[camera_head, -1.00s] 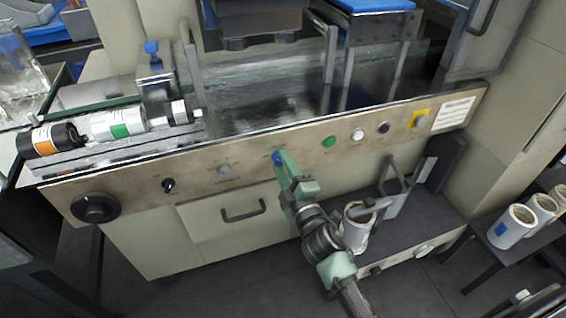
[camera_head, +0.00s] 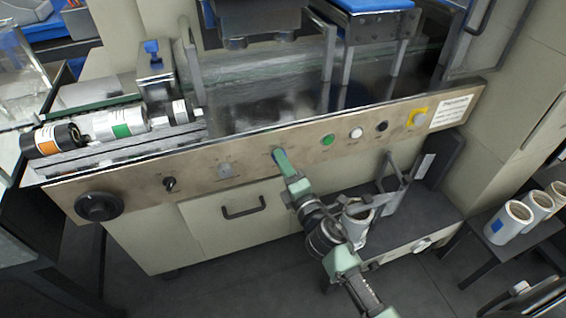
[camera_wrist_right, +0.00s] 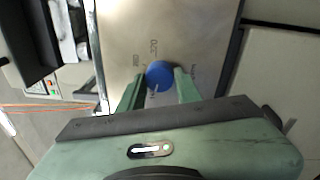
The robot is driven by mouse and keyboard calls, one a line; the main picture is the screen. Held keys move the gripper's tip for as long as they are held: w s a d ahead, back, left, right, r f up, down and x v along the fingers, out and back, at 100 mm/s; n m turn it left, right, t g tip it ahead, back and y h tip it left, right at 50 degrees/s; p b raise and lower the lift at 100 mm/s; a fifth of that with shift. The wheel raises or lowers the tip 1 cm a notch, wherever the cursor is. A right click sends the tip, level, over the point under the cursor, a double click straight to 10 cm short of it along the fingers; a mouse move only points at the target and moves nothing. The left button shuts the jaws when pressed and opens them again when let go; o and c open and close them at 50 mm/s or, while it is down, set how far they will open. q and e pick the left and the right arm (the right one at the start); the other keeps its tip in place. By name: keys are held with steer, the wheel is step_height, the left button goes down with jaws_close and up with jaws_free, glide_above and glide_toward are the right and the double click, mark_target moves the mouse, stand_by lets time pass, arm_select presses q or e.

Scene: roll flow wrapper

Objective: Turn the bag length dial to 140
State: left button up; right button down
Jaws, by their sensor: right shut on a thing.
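A round blue dial (camera_head: 276,154) sits on the tan front panel (camera_head: 240,150) of the machine. My right gripper (camera_head: 280,157) reaches up to it from below and is shut on it. In the right wrist view, the blue dial (camera_wrist_right: 159,75) lies between the two green fingertips (camera_wrist_right: 160,82), with one on each side. Small numbers are printed on the panel around the dial, but most are too small or turned to read surely. The dial's pointer setting cannot be made out. My left gripper is not in view.
The panel also bears a black knob (camera_head: 99,207), a small black switch (camera_head: 169,184), a grey knob (camera_head: 225,170), a green button (camera_head: 327,140), a white button (camera_head: 356,133) and a black button (camera_head: 381,126). A drawer handle (camera_head: 243,208) is below. White rolls (camera_head: 510,225) stand at right.

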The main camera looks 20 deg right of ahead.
steer(key=shift+r, duration=0.1)
steer(key=c, duration=1)
jaws_free()
steer(key=shift+w, duration=0.1)
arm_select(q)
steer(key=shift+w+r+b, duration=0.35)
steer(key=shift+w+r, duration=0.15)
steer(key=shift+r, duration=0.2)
arm_select(e)
steer(key=s, duration=0.7)
steer(key=shift+s+d+f, duration=0.25)
steer(key=shift+s+d, duration=0.15)
